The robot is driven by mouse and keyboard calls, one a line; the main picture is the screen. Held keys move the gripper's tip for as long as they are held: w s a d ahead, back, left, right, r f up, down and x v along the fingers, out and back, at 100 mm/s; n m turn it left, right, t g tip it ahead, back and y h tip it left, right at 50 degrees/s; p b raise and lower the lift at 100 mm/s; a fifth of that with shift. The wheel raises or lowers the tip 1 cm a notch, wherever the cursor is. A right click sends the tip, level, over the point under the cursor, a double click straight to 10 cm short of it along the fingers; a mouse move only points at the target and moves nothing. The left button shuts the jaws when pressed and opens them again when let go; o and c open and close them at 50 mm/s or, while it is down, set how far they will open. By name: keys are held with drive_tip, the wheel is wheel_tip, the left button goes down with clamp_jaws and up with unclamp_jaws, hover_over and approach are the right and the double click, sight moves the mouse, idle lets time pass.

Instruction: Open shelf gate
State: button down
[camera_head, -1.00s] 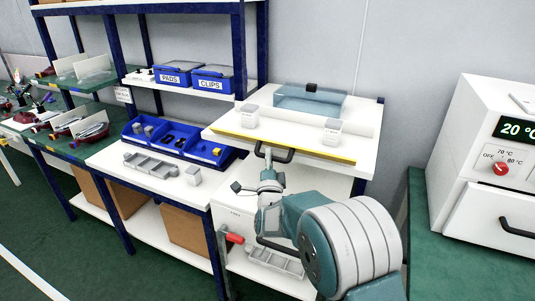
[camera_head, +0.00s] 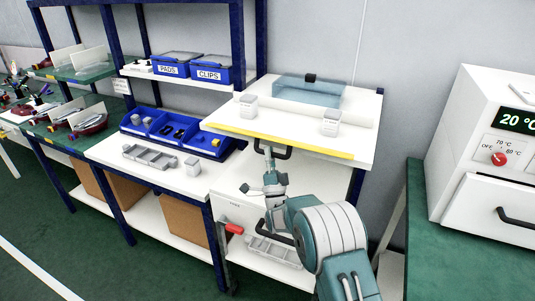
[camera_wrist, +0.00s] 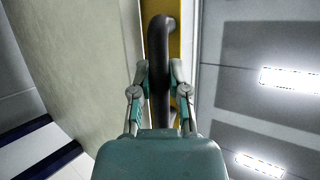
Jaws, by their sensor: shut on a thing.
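The shelf gate shows as a yellow strip (camera_head: 310,147) along the front edge of the upper white shelf (camera_head: 275,123). A dark bar handle (camera_head: 282,154) hangs from it toward its left half. My gripper (camera_head: 268,160) is at the left part of this handle, below the yellow strip. In the wrist view my gripper (camera_wrist: 158,78) has its two fingers on either side of the dark handle (camera_wrist: 159,50), shut on it. The yellow strip (camera_wrist: 175,45) shows behind the handle. The exact finger contact is partly hidden.
Two small white containers (camera_head: 330,122) and a clear blue box (camera_head: 308,92) stand on the upper shelf. A white cabinet (camera_head: 238,205) is below. A workbench with blue bins (camera_head: 172,135) is left; a white oven (camera_head: 490,150) is right.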

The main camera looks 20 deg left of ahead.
drive_tip(key=shift+d, duration=0.1)
drive_tip(key=c, duration=0.7)
unclamp_jaws()
drive_tip(key=shift+d, duration=0.15)
drive_tip(key=shift+f, duration=0.15)
drive_tip(key=v, duration=0.7)
drive_tip(key=shift+f, duration=0.1)
drive_tip(key=shift+s, duration=0.15)
